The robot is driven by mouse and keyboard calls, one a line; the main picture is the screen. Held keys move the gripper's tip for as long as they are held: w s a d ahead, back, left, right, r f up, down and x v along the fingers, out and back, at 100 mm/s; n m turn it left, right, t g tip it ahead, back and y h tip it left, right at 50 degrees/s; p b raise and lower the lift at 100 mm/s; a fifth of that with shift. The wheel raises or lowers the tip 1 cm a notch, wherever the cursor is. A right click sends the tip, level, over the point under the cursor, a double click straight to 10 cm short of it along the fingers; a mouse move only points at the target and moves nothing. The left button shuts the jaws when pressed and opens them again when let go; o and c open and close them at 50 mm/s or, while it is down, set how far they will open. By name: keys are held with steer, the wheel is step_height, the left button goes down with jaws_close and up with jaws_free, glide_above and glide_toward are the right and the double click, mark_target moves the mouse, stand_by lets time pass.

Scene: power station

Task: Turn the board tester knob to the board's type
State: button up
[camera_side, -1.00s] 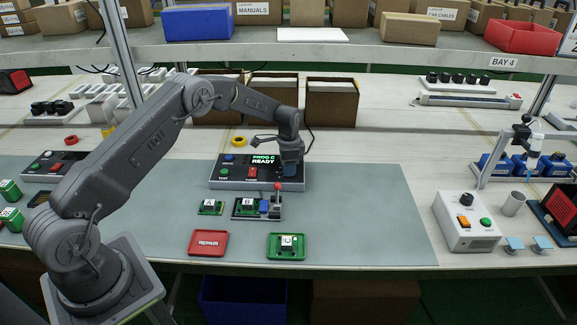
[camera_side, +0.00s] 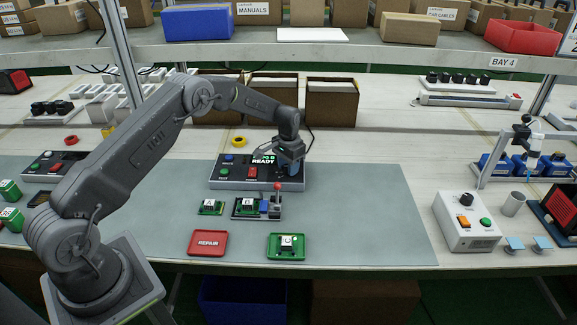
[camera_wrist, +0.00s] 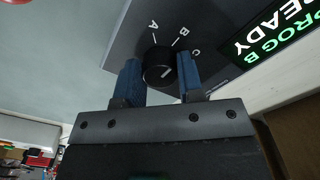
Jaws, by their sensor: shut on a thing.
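The board tester (camera_side: 228,173) is a dark box at the back of the grey mat. Its black knob (camera_wrist: 156,60) sits between my gripper's two blue fingers (camera_wrist: 160,70) in the wrist view, which are shut on it. Marks A, B and C stand around the knob. The display (camera_wrist: 272,38) reads "PROG B READY" in the wrist view. In the side view my gripper (camera_side: 290,162) covers the knob and part of the display. A green board (camera_side: 246,203) lies in the fixture with the red-tipped lever (camera_side: 277,190). Its label is too small to read.
Another green board (camera_side: 210,207) lies left of the fixture. In front are a red REPAIR tray (camera_side: 208,251) and a green tray (camera_side: 273,255) holding a board. A white box with a knob (camera_side: 466,233) stands at the right. The mat's right part is clear.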

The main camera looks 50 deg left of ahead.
stand_by(0.4)
steer(key=o, duration=0.9)
step_height(320, 180, up, 14)
steer(key=shift+f, duration=0.1)
